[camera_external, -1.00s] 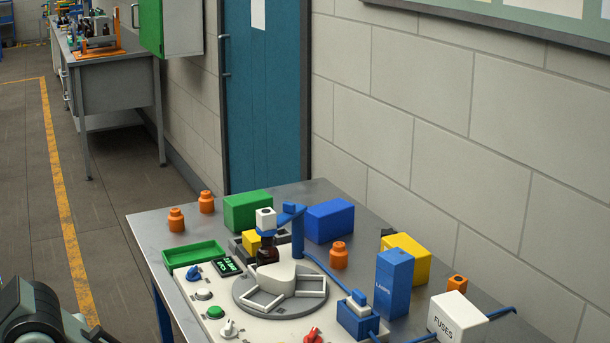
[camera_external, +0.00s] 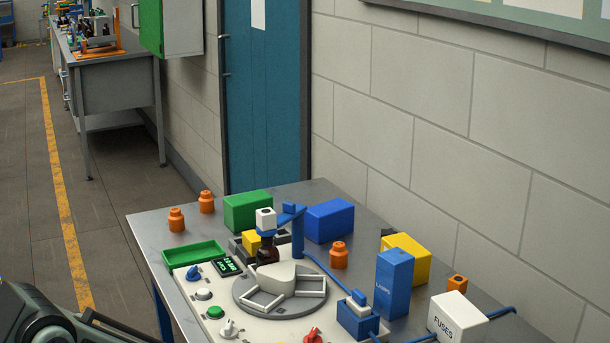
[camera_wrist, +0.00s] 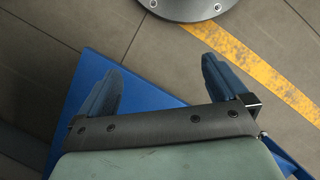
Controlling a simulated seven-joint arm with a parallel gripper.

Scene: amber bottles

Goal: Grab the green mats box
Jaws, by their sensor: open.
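A green box (camera_external: 247,211) stands at the back left of the grey table in the external view. No lettering shows on it, so I cannot confirm that it is the mats box. My gripper (camera_wrist: 160,68) is open and empty in the wrist view, its two blue-grey fingers wide apart above the floor and a blue surface. The wrist view does not show the green box. In the external view only a dark part of my arm shows at the lower left, well apart from the box.
A blue box (camera_external: 330,220) stands right of the green box. Orange bottles (camera_external: 176,219) stand to its left. A green tray (camera_external: 194,254), a grey turntable (camera_external: 280,291) and a blue post (camera_external: 297,235) lie nearer. A blue lamps box (camera_external: 393,284) and a white fuses box (camera_external: 457,318) stand right.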

